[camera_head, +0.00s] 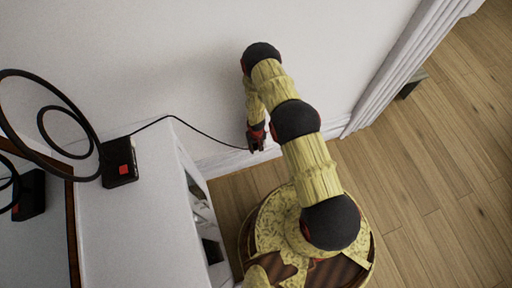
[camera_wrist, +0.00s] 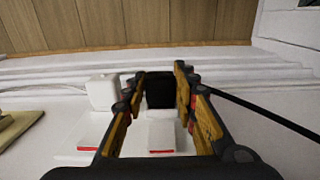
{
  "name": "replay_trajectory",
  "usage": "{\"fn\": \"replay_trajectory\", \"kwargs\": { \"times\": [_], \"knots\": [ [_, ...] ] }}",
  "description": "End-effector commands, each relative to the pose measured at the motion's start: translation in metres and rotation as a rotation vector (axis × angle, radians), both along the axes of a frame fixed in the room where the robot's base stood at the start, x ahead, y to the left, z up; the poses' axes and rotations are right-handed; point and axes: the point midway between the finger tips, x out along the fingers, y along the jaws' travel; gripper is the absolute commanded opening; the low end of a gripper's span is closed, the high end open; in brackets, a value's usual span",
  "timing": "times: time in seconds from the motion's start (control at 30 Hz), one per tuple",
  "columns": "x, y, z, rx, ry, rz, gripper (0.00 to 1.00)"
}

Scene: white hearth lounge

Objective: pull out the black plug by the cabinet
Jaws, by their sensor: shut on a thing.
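The black plug (camera_wrist: 160,90) sits between the two fingers of my gripper (camera_wrist: 159,84) in the wrist view, in front of a white wall plate (camera_wrist: 75,150) with red-marked switches. My gripper is shut on it. I cannot tell whether the plug is still seated in the plate. A white plug (camera_wrist: 102,92) stands beside it, to the left. In the head view my gripper (camera_head: 256,141) is low at the wall, right of the white cabinet (camera_head: 150,215), and hides the plug. A thin black cable (camera_head: 205,132) runs from the cabinet top to my gripper.
A black box with a red mark (camera_head: 120,163) and a black looped object (camera_head: 60,128) are on the cabinet top. White skirting (camera_wrist: 50,68) runs along the wall above the wooden floor (camera_head: 430,190). The floor on the right is mostly clear.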

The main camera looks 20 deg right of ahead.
Motion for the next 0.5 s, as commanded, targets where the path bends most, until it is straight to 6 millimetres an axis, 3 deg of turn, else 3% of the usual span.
{"fn": "replay_trajectory", "kwargs": {
  "times": [0.5],
  "knots": [
    [-0.0035,-0.0001,-0.0002,0.000,0.001,0.000,0.02]
  ]
}}
